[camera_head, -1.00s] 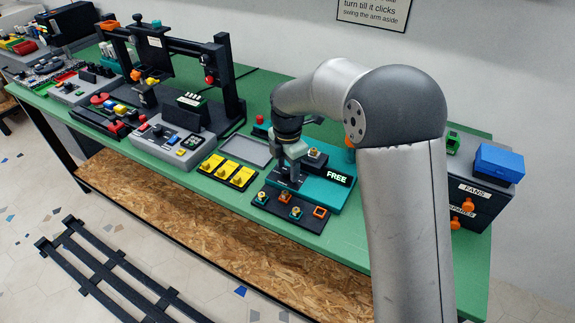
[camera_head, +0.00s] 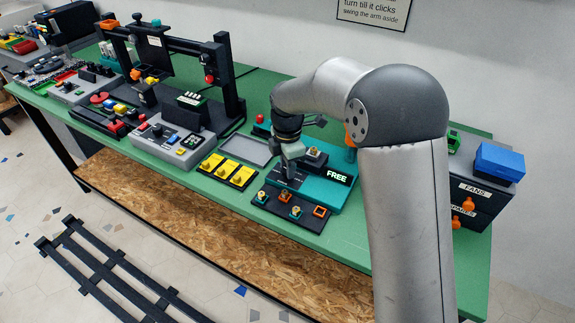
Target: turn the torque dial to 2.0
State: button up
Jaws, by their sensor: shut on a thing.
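The teal station (camera_head: 335,195) stands near the right end of the green bench. Its display (camera_head: 338,176) reads "FREE" in pale letters. My gripper (camera_head: 289,177) points down over the left part of this station, on its dark panel. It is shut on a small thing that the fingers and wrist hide. I cannot make out the torque dial, its pointer or its scale in this view. A grey block with a brass-coloured piece on top (camera_head: 313,152) stands just right of my gripper.
A black plate (camera_head: 272,206) with small brass-topped pieces and an orange square socket (camera_head: 319,211) lies in front of the station. Dark drawers (camera_head: 478,200) with a blue box (camera_head: 499,162) stand right.

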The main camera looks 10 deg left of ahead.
jog(key=m, duration=0.5)
jog(key=shift+m, duration=0.3)
jog(key=m, duration=0.5)
jog(key=shift+b, duration=0.4)
jog(key=m, duration=0.5)
jog(key=shift+m, duration=0.4)
jog(key=m, duration=0.5)
jog(key=shift+r, duration=0.1)
jog(key=shift+m, duration=0.3)
jog(key=o, duration=1)
notch_tip(320, 180, up, 17)
jog(key=shift+r, duration=0.2)
